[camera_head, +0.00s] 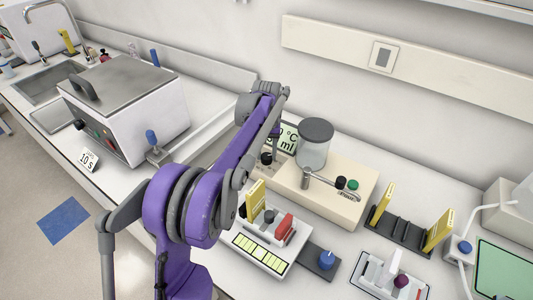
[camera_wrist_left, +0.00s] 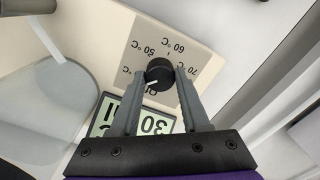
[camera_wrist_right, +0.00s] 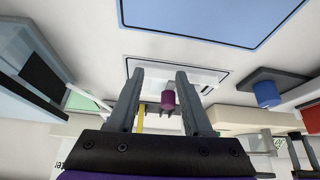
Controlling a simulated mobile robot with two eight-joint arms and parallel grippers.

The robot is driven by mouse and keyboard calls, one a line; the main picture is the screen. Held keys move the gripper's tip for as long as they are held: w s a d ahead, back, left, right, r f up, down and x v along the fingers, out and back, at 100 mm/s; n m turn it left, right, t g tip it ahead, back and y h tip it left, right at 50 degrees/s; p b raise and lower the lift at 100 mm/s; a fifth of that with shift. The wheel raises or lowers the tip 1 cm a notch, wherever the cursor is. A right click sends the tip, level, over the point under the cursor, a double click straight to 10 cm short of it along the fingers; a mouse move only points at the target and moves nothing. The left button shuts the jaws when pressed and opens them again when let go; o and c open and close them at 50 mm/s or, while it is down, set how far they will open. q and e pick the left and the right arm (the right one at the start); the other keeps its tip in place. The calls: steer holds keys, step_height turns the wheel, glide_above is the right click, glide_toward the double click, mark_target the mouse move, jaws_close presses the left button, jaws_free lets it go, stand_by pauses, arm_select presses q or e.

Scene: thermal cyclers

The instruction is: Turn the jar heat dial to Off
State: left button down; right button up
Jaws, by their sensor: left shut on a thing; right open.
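The jar heat dial (camera_wrist_left: 160,73) is a black round knob with a white pointer line, on a beige panel marked 50, 60 and 70 °C. In the left wrist view the pointer aims to the lower left, close to the partly covered Off lettering. My left gripper (camera_wrist_left: 158,82) is shut on the dial, one finger on each side. In the head view its fingers (camera_head: 274,150) are small, at the left end of the beige jar unit (camera_head: 343,207). The jar (camera_head: 312,153) is clear with a grey lid. My right gripper (camera_wrist_right: 160,73) is open and empty.
A display card (camera_head: 289,136) stands behind the dial. A white block heater (camera_head: 245,251) with a blue knob (camera_head: 327,260) is in front. A tray with a purple knob (camera_head: 401,281) and a rack (camera_head: 403,237) with yellow pieces are at right. A lidded bath (camera_head: 127,110) stands left.

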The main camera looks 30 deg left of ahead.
mark_target(266, 156)
arm_select(q)
steer(key=n, duration=0.4)
steer(key=shift+n, duration=0.3)
steer(key=n, duration=0.4)
steer(key=shift+n, duration=0.3)
steer(key=shift+c, duration=1.9)
jaws_free()
step_height(266, 156, up, 11)
steer(key=shift+f, duration=0.1)
